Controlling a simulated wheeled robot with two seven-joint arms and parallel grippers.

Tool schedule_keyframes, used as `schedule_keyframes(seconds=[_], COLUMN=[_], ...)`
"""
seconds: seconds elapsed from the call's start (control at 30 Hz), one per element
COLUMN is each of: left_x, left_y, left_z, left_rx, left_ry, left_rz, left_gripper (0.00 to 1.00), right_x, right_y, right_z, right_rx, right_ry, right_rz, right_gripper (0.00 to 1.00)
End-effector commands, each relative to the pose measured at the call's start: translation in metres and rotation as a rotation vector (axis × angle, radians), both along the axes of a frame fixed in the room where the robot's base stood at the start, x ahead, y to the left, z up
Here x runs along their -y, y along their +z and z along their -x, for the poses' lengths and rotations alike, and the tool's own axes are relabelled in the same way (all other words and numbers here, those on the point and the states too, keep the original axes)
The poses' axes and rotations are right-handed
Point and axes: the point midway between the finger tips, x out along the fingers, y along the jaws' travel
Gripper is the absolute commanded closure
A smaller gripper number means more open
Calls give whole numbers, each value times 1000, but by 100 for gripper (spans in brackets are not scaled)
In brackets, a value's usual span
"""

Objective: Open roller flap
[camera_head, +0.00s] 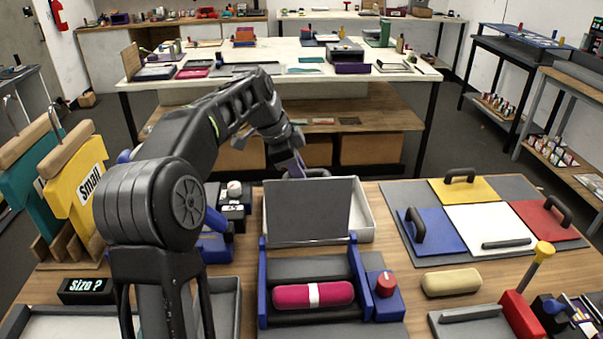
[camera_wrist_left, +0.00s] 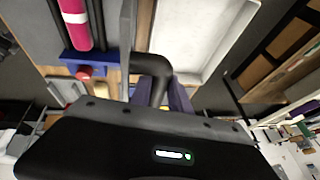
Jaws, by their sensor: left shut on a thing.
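The roller device has a blue frame (camera_head: 357,270) and a pink roller (camera_head: 290,296) with a white band. Its grey flap (camera_head: 308,212) stands about upright at the back of the frame, above the roller. In the left wrist view the flap (camera_wrist_left: 127,40) is seen nearly edge-on, with a black curved handle (camera_wrist_left: 153,68) on its far side. My left gripper (camera_head: 296,168) is behind the flap's top edge, its fingertips partly hidden in the head view. In the left wrist view it is shut on the handle. My right gripper is not in view.
A white tray (camera_head: 364,212) lies behind the flap. A red knob (camera_head: 386,283) is at the frame's right, with a beige roller (camera_head: 451,282) beyond. Coloured panels with handles (camera_head: 487,225) lie at the right. Yellow and teal boards (camera_head: 78,190) stand at the left.

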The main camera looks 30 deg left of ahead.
Motion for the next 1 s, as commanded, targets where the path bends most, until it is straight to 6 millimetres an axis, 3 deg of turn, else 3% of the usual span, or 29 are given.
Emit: schedule_keyframes(seconds=[0.6,0.63,0.9,1.0], left_x=[-8,-8,-7,-7], left_y=[1,1,0,0], left_z=[-11,-11,-11,-10], left_rx=[13,13,10,9], left_ry=[1,2,0,0], left_rz=[-2,-2,-1,0], left_gripper=[100,76,55,55], right_x=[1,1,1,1], right_y=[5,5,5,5], right_z=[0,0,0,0], right_rx=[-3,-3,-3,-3], right_ry=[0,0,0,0], right_rz=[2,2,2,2], right_gripper=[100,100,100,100])
